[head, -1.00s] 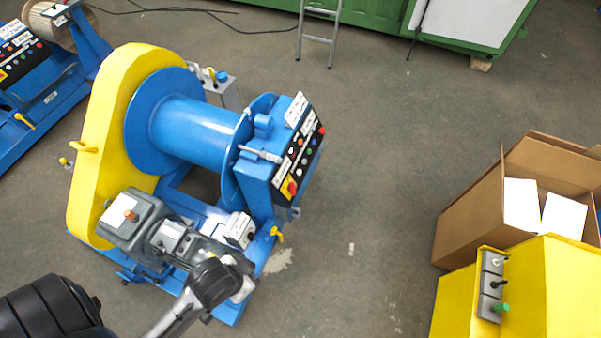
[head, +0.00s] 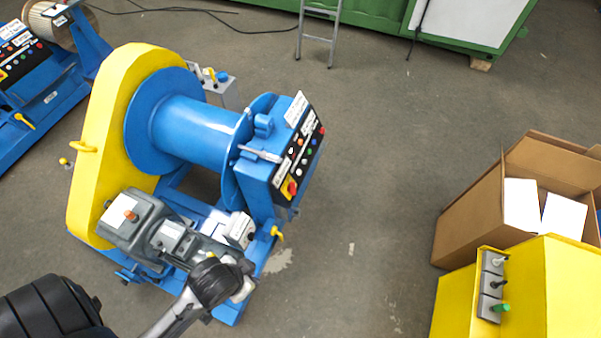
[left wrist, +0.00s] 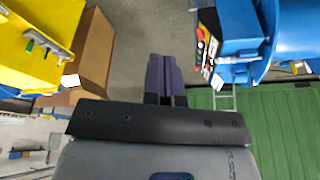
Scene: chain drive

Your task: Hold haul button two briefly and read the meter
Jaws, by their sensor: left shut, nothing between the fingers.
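A blue winch with a yellow side guard stands left of centre in the head view. Its black control panel (head: 299,162) carries several coloured buttons and a red knob on a yellow plate. The panel also shows in the left wrist view (left wrist: 207,45). The labels are too small to read, so I cannot tell which is haul button two, or pick out the meter. My left gripper (left wrist: 164,72) is shut and empty in the left wrist view, with bare floor beyond its fingertips, apart from the panel. Its fingers are not clear in the head view. My right gripper is not in view.
A yellow cabinet with a grey switch strip (head: 492,286) stands at lower right, beside an open cardboard box (head: 470,215). A grey box (head: 222,90) with coloured buttons stands behind the drum. A ladder (head: 317,42) leans at the back.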

